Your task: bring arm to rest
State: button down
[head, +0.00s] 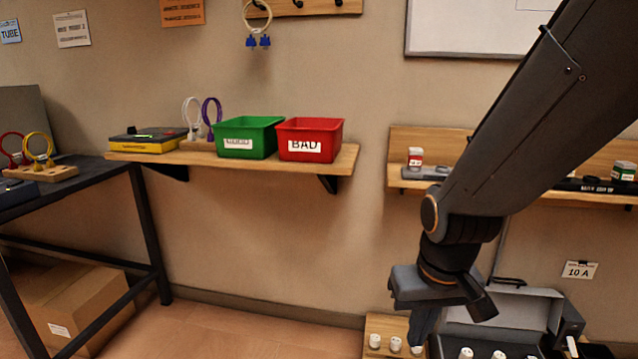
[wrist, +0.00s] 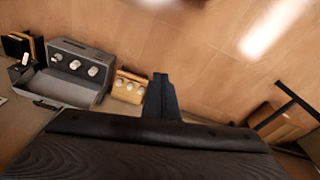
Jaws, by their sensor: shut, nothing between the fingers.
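My gripper (head: 424,326) hangs pointing down at the right of the head view, at the end of my dark arm. Its fingers are closed together with nothing held. In the wrist view the shut fingers (wrist: 160,97) stick out over the wooden floor. In the head view the gripper is in front of an open grey case (head: 515,308) and a wooden block with white knobs (head: 386,326). The gripper hides part of both. In the wrist view the case (wrist: 72,82) and the block (wrist: 129,87) lie left of the fingers, apart from them.
A wall shelf (head: 345,160) holds a green bin (head: 248,137) and a red bin (head: 310,139) marked BAD. A second shelf (head: 548,195) is partly behind my arm. A dark table (head: 105,173) stands left, with a cardboard box (head: 75,305) beneath. Floor between is clear.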

jog(key=s+a+r+n+g, duration=0.2)
jog(key=s+a+r, duration=0.4)
jog(key=s, duration=0.2)
jog(key=d+r+m+p, duration=0.2)
jog(key=d+r+p, duration=0.6)
jog(key=p, duration=0.9)
jog(key=shift+s+d+r+m, duration=0.15)
jog(key=shift+d+r+m, duration=0.05)
jog(key=shift+r+m, duration=0.25)
